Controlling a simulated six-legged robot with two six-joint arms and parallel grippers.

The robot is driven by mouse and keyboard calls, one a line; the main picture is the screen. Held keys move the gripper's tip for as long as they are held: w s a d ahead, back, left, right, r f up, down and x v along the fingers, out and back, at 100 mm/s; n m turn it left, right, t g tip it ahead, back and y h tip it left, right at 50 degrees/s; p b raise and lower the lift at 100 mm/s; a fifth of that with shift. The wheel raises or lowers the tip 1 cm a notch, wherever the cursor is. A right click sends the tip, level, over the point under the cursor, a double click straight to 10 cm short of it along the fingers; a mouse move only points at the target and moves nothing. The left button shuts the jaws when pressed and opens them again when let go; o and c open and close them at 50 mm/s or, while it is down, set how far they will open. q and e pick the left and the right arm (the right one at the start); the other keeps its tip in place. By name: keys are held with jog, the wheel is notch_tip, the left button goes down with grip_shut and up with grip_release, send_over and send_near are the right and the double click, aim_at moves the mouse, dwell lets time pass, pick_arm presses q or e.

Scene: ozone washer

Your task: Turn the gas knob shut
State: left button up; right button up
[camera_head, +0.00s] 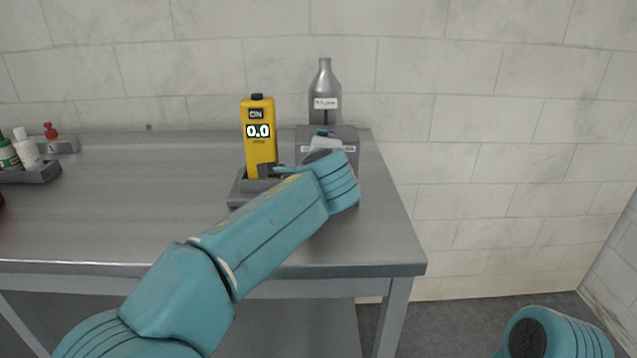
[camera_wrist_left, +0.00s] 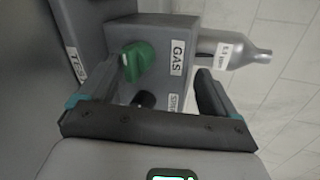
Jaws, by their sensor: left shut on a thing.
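The green gas knob (camera_wrist_left: 138,60) sits on the front of a grey box (camera_head: 350,133) at the back right of the bench. A label reading GAS (camera_wrist_left: 177,57) is beside it. In the head view the knob is hidden behind my left wrist. My left gripper (camera_head: 323,142) reaches the front of the box. My right gripper is out of view; only part of my right arm shows at the bottom right.
A yellow meter (camera_head: 258,145) reading 0.0 stands in a grey dock (camera_head: 237,193) just left of the box. A grey gas bottle (camera_head: 325,88) stands upright behind it. Small bottles (camera_head: 27,150) sit in a tray at the far left. The bench middle (camera_head: 130,190) is clear.

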pick_arm(q)
jog(key=shift+r+b+v, duration=0.25)
jog(key=shift+b+v, duration=0.35)
jog(key=shift+v, duration=0.5)
jog(key=shift+c, duration=0.9)
jog(key=s+b, duration=0.9)
jog(key=s, duration=0.7)
jog(key=shift+s+f, duration=0.2)
jog(key=shift+a, duration=0.1)
